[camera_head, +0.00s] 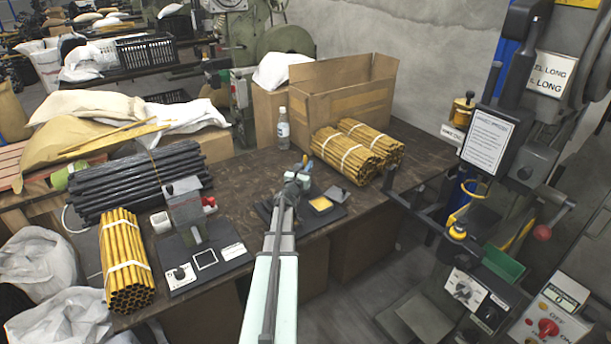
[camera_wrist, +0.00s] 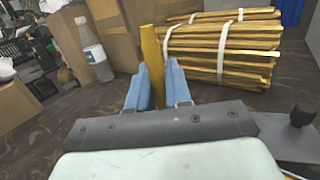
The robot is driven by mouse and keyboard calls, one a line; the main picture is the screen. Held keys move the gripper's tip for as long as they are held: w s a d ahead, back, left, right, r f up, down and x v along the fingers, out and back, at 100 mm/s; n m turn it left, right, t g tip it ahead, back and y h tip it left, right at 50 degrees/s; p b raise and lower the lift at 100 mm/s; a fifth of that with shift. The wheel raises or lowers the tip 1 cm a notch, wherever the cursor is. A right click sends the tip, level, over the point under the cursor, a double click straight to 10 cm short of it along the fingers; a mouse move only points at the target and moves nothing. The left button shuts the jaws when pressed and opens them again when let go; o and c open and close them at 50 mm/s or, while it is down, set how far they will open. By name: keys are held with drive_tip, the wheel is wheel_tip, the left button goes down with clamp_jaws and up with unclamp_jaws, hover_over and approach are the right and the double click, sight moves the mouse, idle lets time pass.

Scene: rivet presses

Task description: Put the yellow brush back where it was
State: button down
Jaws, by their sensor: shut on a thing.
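The yellow brush (camera_wrist: 152,62) shows in the wrist view as a narrow upright yellow piece between my blue fingers. My gripper (camera_wrist: 154,88) is shut on it. Its lower part is hidden behind the fingers and the wrist plate. In the head view my gripper (camera_head: 302,168) is over the middle of the dark table, by the right black base plate. My arm hides part of that plate.
A water bottle (camera_head: 283,129), strapped yellow tube bundles (camera_head: 345,152) and an open cardboard box (camera_head: 335,98) stand behind. Black tubes (camera_head: 135,183) and another yellow bundle (camera_head: 122,255) lie left. Bare tabletop (camera_head: 250,170) shows between.

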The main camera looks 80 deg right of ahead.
drive_tip(key=shift+f, duration=1.8)
drive_tip(key=c, duration=1.1)
unclamp_jaws()
drive_tip(key=shift+f, duration=0.15)
drive_tip(key=shift+o, duration=0.2)
drive_tip(key=shift+a, duration=0.2)
drive_tip(key=a, duration=0.4)
drive_tip(key=w+a, duration=0.1)
drive_tip(key=a, duration=0.2)
drive_tip(key=shift+w+f, duration=0.1)
drive_tip(key=shift+f, duration=0.05)
